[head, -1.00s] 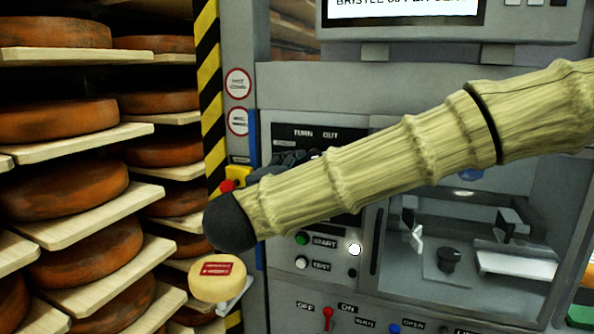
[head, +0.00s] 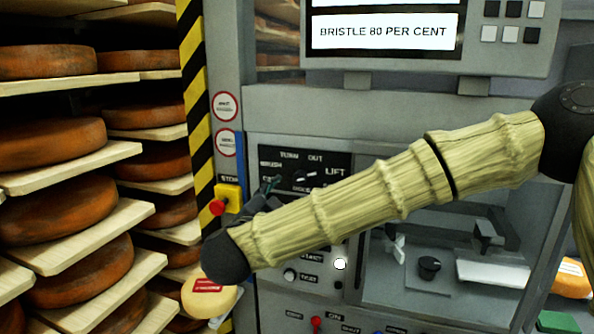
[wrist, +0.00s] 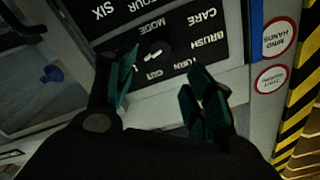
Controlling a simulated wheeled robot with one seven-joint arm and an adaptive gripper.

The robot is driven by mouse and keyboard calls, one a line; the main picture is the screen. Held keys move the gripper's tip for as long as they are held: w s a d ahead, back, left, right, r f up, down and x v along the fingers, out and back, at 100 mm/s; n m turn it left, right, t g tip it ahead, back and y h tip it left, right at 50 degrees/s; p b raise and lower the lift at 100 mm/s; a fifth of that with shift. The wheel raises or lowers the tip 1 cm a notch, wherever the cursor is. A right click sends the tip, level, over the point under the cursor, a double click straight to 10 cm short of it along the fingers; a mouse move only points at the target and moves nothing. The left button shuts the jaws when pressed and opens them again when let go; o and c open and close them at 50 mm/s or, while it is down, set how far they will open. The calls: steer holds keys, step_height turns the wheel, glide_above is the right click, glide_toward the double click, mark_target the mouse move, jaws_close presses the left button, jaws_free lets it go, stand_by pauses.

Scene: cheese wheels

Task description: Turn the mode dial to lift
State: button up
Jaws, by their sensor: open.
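The mode dial (head: 303,178) is a small black knob with a white mark, on the black panel in the head view. Its mark shows on the right side, towards the word LIFT (head: 335,170); I cannot tell the exact setting. The dial also shows in the wrist view (wrist: 157,48), upside down, with OUT, TURN, BRUSH and CARE around it. My gripper (head: 268,194) is at the panel's left part, partly hidden by my arm. In the wrist view my gripper (wrist: 160,76) is open, its teal fingers apart and empty, with the dial beyond the gap. LIFT is not visible there.
A red stop button (head: 217,207) on a yellow box sits left of the panel. A cheese wheel with a red label (head: 209,299) is below my arm. Racks of brown cheese wheels (head: 48,145) fill the left. A display (head: 383,38) reads BRISTLE 80 PER CENT.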

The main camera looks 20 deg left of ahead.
mark_target(298, 181)
steer(key=w+p, duration=0.2)
steer(key=w, duration=0.3)
steer(key=w+p, duration=0.2)
steer(key=w, duration=0.4)
steer(key=shift+d, duration=0.2)
steer(key=shift+s, duration=0.1)
steer(key=c, duration=1)
steer(key=shift+f+n, duration=0.15)
steer(key=shift+n, duration=0.45)
